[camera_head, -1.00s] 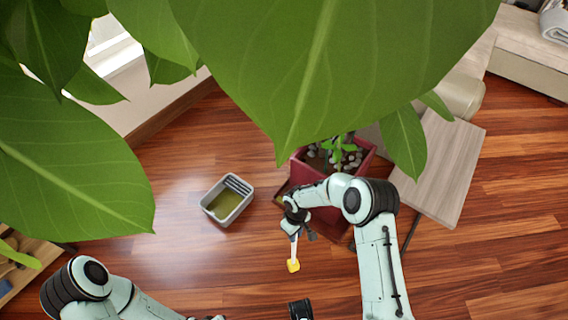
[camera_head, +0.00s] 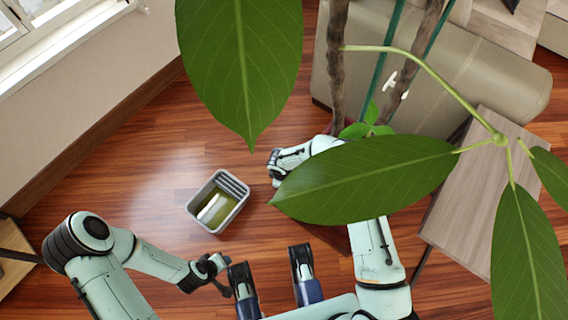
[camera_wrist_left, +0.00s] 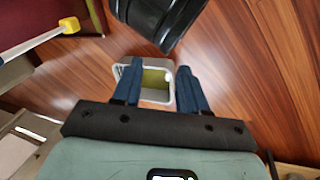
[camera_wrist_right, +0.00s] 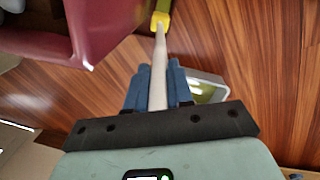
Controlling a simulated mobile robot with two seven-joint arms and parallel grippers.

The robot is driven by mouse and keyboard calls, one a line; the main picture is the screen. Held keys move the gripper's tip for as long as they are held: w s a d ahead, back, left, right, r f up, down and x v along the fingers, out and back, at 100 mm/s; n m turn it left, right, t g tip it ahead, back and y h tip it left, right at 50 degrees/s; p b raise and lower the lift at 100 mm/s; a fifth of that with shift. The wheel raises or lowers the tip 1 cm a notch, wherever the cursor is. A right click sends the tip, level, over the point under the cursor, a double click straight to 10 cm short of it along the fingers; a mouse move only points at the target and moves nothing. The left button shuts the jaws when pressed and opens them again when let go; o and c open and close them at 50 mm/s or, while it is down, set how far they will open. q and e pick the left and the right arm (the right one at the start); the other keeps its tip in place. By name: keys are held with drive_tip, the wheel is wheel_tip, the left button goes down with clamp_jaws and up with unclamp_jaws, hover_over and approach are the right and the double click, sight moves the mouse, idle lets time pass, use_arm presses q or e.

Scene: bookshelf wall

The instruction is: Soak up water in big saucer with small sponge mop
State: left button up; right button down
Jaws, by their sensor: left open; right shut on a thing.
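The small sponge mop has a yellow sponge (camera_wrist_right: 160,20) and a pale handle (camera_wrist_right: 158,48). My right gripper (camera_wrist_right: 158,68) is shut on the handle, with the sponge beyond the fingertips. The sponge (camera_wrist_left: 69,25) also shows at the upper left of the left wrist view. A dark red surface (camera_wrist_right: 95,35) lies beside the mop in the right wrist view; I cannot tell whether it is pot or big saucer. No water in a saucer is visible; a leaf covers that area in the head view. My left gripper (camera_wrist_left: 158,72) is open and empty, pointing toward the bucket.
A grey bucket (camera_head: 241,187) with a grate and yellowish liquid stands on the wooden floor, left of my right arm. Large plant leaves (camera_head: 375,180) block much of the head view. A wooden bench (camera_head: 480,185) stands right, a sofa (camera_head: 430,85) behind. Floor left of the bucket is clear.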

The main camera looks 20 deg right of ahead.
drive_tip(key=shift+w+f+b, duration=0.15)
drive_tip(key=shift+f+b, duration=0.15)
drive_tip(key=shift+f, duration=0.25)
drive_tip(key=shift+w+f+b, duration=0.15)
drive_tip(key=shift+f+b, duration=0.1)
drive_tip(key=shift+f, duration=0.25)
wheel_tip(320, 180, down, 2)
drive_tip(key=shift+f+b, duration=0.15)
drive_tip(key=shift+b, duration=0.4)
wheel_tip(320, 180, down, 4)
drive_tip(key=shift+w+r+b, duration=0.1)
drive_tip(key=shift+r+b, duration=0.05)
drive_tip(key=shift+b, duration=1.05)
use_arm(q)
wheel_tip(320, 180, down, 7)
drive_tip(key=s+a+g, duration=0.1)
drive_tip(key=s+a, duration=0.1)
drive_tip(key=shift+a+f+n, duration=0.2)
drive_tip(key=shift+n, duration=0.1)
use_arm(e)
drive_tip(key=shift+f, duration=0.25)
use_arm(q)
drive_tip(key=shift+f+b, duration=0.1)
drive_tip(key=shift+b, duration=0.2)
